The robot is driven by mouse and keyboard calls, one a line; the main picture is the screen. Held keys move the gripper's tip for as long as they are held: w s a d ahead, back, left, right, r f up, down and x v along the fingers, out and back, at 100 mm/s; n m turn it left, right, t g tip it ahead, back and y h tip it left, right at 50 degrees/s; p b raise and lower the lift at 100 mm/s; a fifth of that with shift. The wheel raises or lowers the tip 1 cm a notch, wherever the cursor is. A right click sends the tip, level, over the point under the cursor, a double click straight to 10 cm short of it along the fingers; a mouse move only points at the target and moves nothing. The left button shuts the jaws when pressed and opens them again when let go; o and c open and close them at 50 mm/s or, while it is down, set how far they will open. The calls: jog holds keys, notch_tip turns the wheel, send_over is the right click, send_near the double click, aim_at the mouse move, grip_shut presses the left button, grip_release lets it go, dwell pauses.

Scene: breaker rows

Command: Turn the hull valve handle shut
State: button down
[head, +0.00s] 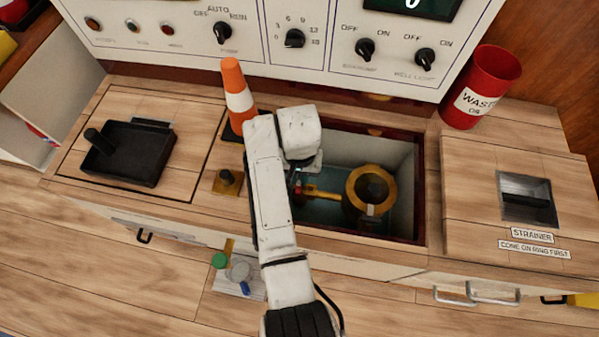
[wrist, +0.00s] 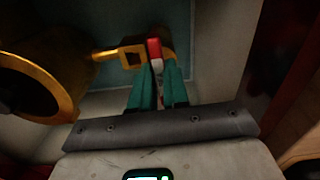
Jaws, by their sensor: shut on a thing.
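The brass hull valve (head: 371,190) sits down in an open well in the wooden bench, with a brass stem (head: 324,194) running left from its round body. In the wrist view the round brass body (wrist: 66,68) is at the left. The red valve handle (wrist: 155,48) stands between the green fingers of my gripper (wrist: 158,78), beside a square brass piece (wrist: 133,55). The fingers are shut on the handle. In the head view my arm hides most of the gripper and handle.
The well's dark red rim (head: 419,190) and pale walls close in around my gripper. An orange cone (head: 236,95) stands behind my arm at left, near a black tray (head: 128,153). A red waste can (head: 480,87) and the strainer lid (head: 480,200) are at right.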

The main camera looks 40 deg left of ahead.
jog(key=n+p, duration=0.1)
jog(key=p, duration=0.1)
jog(key=n+p, duration=0.1)
jog(key=n, duration=0.1)
jog(key=shift+w+d+r+n+p, duration=0.1)
jog(key=shift+r+n+p, duration=0.1)
jog(key=shift+n+p, duration=0.15)
jog(key=n+p, duration=0.2)
jog(key=n, duration=0.2)
jog(key=shift+w+f+n, duration=0.1)
jog(key=shift+n, duration=0.15)
jog(key=n+p, duration=0.1)
jog(key=n, duration=0.3)
jog(key=shift+w+n, duration=0.1)
jog(key=shift+n, duration=0.2)
jog(key=shift+w+f+n, duration=0.1)
jog(key=shift+n, duration=2.1)
jog(key=c, duration=1.1)
grip_release()
notch_tip(320, 180, up, 11)
jog(key=p, duration=0.5)
jog(key=shift+f+p, duration=0.1)
jog(key=shift+p, duration=0.2)
